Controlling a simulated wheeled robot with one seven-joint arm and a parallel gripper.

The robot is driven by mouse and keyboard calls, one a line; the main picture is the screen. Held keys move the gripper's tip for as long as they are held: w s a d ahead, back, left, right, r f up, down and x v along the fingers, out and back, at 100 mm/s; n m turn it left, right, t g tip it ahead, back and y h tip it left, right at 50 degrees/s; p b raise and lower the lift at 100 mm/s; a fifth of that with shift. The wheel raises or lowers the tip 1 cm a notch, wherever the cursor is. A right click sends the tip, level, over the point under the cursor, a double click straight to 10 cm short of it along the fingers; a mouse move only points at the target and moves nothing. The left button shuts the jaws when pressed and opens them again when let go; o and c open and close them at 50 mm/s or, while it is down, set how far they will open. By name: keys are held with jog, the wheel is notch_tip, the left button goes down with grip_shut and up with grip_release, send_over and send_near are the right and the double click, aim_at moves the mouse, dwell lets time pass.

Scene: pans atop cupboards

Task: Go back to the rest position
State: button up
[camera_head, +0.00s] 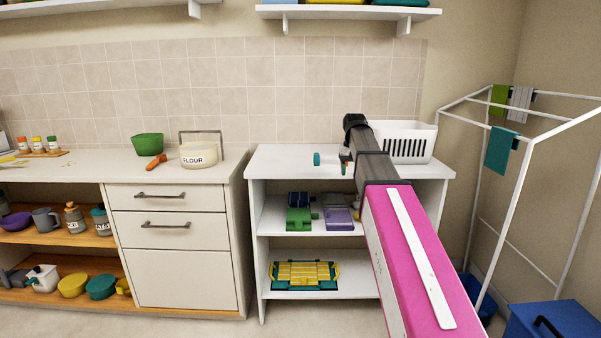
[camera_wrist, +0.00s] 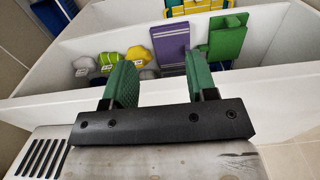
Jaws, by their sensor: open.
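My pink and dark grey arm reaches forward from the lower right of the head view, out over the white shelf unit (camera_head: 268,160). My gripper (camera_head: 331,162) is at its far end, just above the unit's top. It also shows in the wrist view (camera_wrist: 160,65), where its two green fingers stand wide apart with nothing between them. Past the fingers, the wrist view shows a purple folded item (camera_wrist: 172,42) and a green item (camera_wrist: 228,40) on a shelf. My arm hides part of the unit's right side.
A white slotted basket (camera_head: 412,142) stands on the unit's top, close to my arm. A flour tin (camera_head: 198,156) and green bowl (camera_head: 147,144) stand on the counter to the left. A white drying rack (camera_head: 528,165) and blue bin (camera_head: 555,322) are at the right.

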jog(key=s+f, duration=0.8)
jog(key=f, duration=0.4)
jog(key=s+f, duration=0.8)
jog(key=f, duration=0.4)
jog(key=s+f, duration=0.9)
jog(key=f, duration=0.3)
jog(key=shift+f, duration=0.3)
jog(key=shift+w, duration=0.1)
